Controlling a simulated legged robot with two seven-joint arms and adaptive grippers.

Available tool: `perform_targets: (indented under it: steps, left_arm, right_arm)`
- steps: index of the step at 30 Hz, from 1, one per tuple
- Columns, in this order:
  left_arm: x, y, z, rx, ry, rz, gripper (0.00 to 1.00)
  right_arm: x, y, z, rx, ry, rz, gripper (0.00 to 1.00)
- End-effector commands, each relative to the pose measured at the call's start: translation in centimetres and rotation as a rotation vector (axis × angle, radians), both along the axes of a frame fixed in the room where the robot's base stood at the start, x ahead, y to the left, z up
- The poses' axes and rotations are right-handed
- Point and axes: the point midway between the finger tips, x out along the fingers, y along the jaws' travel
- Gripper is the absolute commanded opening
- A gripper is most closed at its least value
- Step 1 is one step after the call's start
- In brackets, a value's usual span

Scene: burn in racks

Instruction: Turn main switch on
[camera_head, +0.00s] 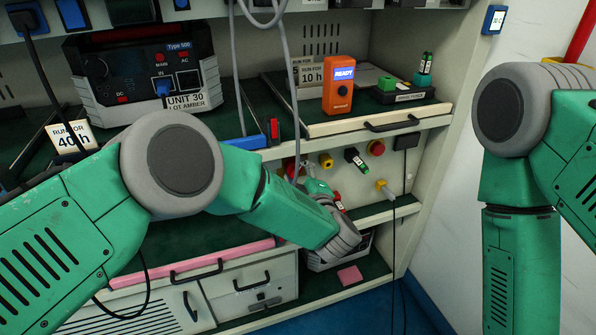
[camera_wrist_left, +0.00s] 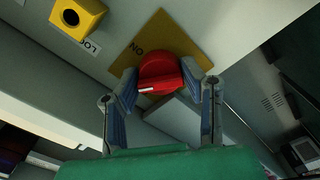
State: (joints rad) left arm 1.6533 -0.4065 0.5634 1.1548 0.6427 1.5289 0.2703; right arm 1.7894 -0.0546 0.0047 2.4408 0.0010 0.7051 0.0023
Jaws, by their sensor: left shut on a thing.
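The main switch is a red knob (camera_wrist_left: 160,72) on a yellow plate (camera_wrist_left: 190,42) in the left wrist view. The letters ON show on the plate beside the knob, turned over in this view. A short pale mark shows on the knob's near edge. My left gripper (camera_wrist_left: 160,82) is shut on the knob, one blue-grey finger on each side. In the head view the left gripper (camera_head: 308,182) reaches up to the panel under the shelf, and the knob is mostly hidden there. My right arm is at the right edge of the head view; its gripper is out of view.
A yellow block with a dark hole (camera_wrist_left: 78,17) is near the knob. On the panel to the right are a black-handled part (camera_head: 355,159) and a red button (camera_head: 376,148). An orange handheld unit (camera_head: 338,88) stands on the shelf above. A grey cable hangs close by.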

Motion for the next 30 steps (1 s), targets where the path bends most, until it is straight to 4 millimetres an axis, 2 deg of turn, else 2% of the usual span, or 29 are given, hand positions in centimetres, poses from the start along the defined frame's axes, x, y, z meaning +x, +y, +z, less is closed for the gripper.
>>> perform_targets:
  steps: [1,16,17,18,30]
  left_arm:
    - [0.24,0.44,-0.07,0.01,0.004,0.008,0.07]
    - [0.3,0.44,0.03,0.03,0.008,0.007,0.07]
    - [0.3,0.44,0.04,0.03,0.008,0.007,0.43]
    - [0.29,0.43,0.05,0.03,0.008,0.007,0.57]
    - [-0.52,-0.23,0.12,0.03,0.007,0.001,0.57]
  right_arm:
    - [0.0,0.0,0.0,0.0,0.0,0.0,0.41]
    - [0.0,0.0,0.01,0.0,0.0,0.0,0.41]
    - [0.0,0.0,0.01,0.0,0.0,0.0,0.41]
    - [0.0,0.0,0.01,0.0,0.0,0.0,0.41]
    - [-0.21,0.03,0.1,-0.001,-0.002,0.0,0.41]
